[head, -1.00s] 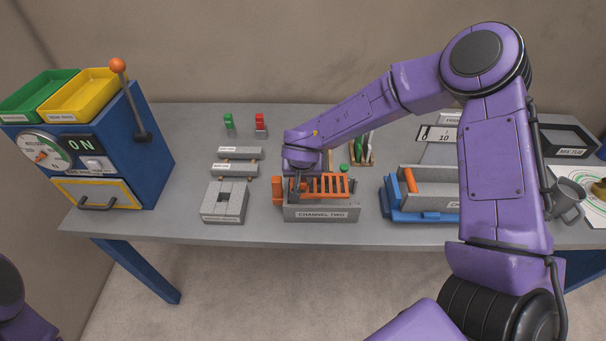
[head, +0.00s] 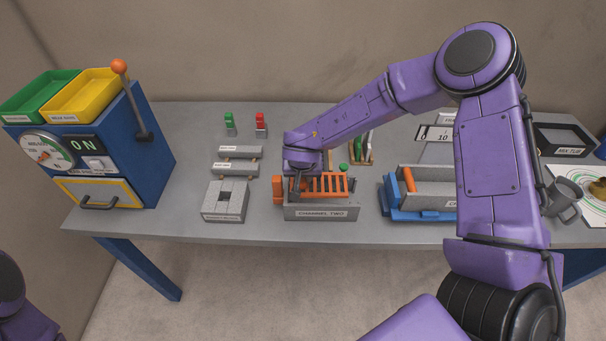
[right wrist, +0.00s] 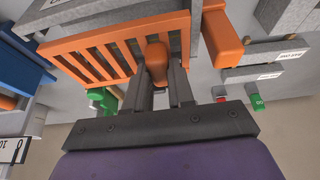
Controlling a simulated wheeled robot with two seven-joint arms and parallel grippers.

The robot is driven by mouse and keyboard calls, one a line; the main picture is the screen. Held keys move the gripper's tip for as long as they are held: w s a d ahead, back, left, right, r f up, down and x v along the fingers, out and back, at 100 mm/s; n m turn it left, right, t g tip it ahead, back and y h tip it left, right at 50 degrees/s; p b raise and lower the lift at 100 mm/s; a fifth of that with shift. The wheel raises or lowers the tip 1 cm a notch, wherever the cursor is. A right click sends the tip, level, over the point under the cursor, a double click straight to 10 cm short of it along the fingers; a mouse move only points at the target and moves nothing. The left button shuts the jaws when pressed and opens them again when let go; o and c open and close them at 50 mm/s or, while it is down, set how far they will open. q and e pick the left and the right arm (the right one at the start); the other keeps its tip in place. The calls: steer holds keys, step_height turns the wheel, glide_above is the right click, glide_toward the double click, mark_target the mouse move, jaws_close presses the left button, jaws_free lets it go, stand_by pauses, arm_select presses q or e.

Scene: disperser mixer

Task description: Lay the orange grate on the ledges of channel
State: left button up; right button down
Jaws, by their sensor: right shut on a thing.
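The orange grate (head: 330,184) is at the grey channel labelled CHANNEL TWO (head: 322,213), in the middle of the table. Its slotted bars show above the channel's front wall. I cannot tell whether it touches the ledges. My right gripper (head: 297,190) is shut on the grate's orange handle near its left end. In the right wrist view the grate (right wrist: 95,48) runs left from the fingers (right wrist: 158,75), which close around the orange handle (right wrist: 156,62). The ledges inside the channel are hidden. Only part of my left arm shows at the lower left, without its gripper.
A grey block assembly (head: 225,201) stands left of the channel. A blue-based grey channel (head: 428,190) stands to the right. A blue machine (head: 120,150) stands at the far left.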

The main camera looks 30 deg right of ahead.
steer(key=shift+f+b, duration=0.5)
steer(key=shift+f, duration=1.2)
steer(key=c, duration=0.9)
jaws_free()
steer(key=b+v, duration=0.1)
steer(key=v, duration=0.9)
steer(key=shift+r, duration=0.25)
steer(key=shift+s, duration=0.15)
